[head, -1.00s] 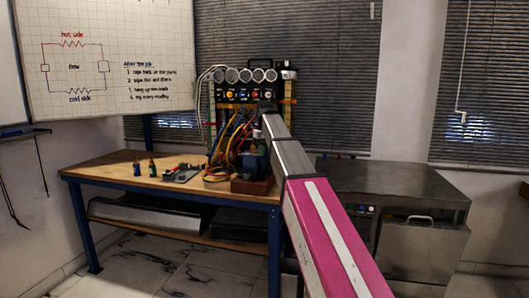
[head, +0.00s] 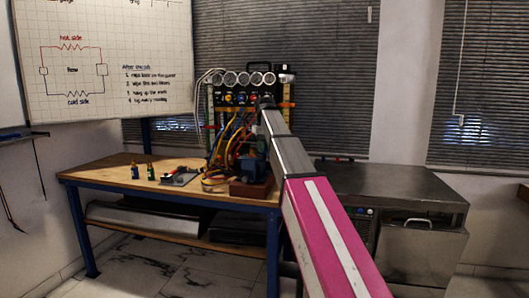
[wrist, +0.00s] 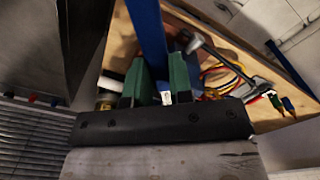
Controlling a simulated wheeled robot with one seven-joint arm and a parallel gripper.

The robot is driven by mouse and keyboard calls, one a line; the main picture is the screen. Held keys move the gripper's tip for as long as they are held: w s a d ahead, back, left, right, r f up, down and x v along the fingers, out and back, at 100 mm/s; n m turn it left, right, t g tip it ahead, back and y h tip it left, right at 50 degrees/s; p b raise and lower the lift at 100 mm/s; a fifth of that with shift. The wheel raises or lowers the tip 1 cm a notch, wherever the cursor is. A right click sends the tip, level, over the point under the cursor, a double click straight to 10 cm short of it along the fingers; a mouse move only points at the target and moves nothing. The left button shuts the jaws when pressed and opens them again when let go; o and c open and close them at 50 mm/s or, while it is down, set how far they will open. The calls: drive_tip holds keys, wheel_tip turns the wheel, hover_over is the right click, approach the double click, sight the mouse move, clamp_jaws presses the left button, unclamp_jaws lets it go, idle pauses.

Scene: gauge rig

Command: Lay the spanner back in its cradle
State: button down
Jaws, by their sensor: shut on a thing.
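My gripper (wrist: 162,78) shows in the wrist view with two green fingers, shut on a long blue bar (wrist: 148,30). This appears to be the spanner; it runs from between the fingers out of the top of the picture, so its far end is hidden. A small pale mark sits between the fingers at its near end. In the head view my own arm hides the gripper and spanner in front of the gauge panel (head: 241,99). I cannot pick out the cradle for certain in either view.
A steel cabinet (head: 390,184) stands to the right. The bench's left end is mostly clear.

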drive_tip(key=shift+s+r, duration=0.15)
drive_tip(key=shift+r, duration=0.5)
